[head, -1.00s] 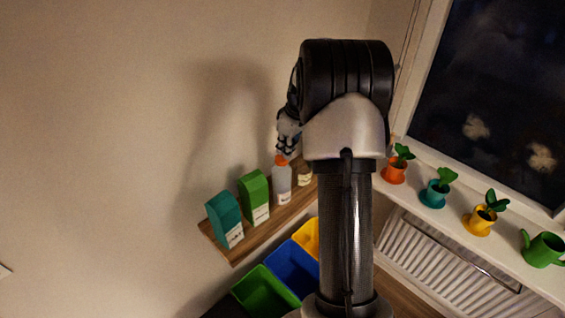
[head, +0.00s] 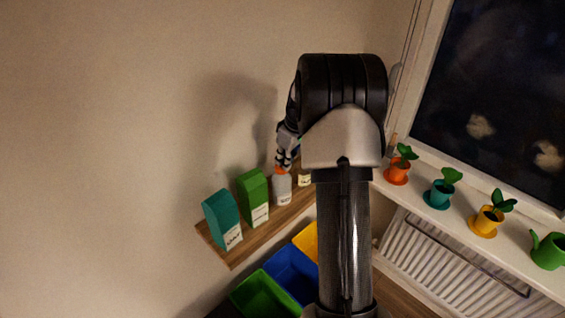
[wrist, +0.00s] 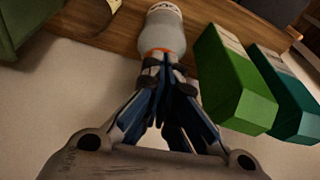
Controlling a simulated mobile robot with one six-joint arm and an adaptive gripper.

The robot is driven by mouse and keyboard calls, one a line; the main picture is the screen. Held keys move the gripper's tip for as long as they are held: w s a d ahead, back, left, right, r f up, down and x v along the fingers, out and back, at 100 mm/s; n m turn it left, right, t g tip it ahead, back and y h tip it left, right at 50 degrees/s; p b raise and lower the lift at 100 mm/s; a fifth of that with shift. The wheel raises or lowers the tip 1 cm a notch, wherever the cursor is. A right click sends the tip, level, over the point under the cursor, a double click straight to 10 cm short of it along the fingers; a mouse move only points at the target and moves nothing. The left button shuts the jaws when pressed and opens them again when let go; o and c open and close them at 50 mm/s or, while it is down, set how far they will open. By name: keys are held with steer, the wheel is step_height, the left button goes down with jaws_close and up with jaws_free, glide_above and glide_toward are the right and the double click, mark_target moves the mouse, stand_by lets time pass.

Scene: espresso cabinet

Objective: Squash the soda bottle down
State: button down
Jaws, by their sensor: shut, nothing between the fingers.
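The soda bottle (head: 282,190) is pale grey with an orange cap and a light label. It stands upright on the wooden shelf (head: 262,231), right of the green carton. It also shows in the wrist view (wrist: 162,32), with the orange of its cap just visible behind my fingertips. My gripper (head: 283,165) points down from above, its fingers shut together with nothing between them. The fingertips (wrist: 165,75) are at the cap and appear to press on it, partly hiding it. The bottle looks short and squat.
A green carton (head: 254,197) and a teal carton (head: 223,219) stand left of the bottle. A small cream-labelled item (head: 304,180) stands to its right, partly behind my arm. Green (head: 262,297) and blue (head: 291,271) bins sit below. Potted plants line the windowsill (head: 458,222).

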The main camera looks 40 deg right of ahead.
mark_target(284, 172)
step_height(284, 172, down, 5)
steer(key=b, duration=0.3)
steer(key=shift+r, duration=0.15)
steer(key=shift+r+p, duration=0.3)
steer(key=shift+s+d+r+b, duration=0.2)
steer(key=shift+s+r, duration=0.1)
steer(key=shift+s, duration=0.5)
steer(key=shift+s+d+r+b, duration=0.15)
steer(key=shift+s+r, duration=0.1)
steer(key=shift+s, duration=0.55)
steer(key=shift+w, duration=0.15)
steer(key=v, duration=1.2)
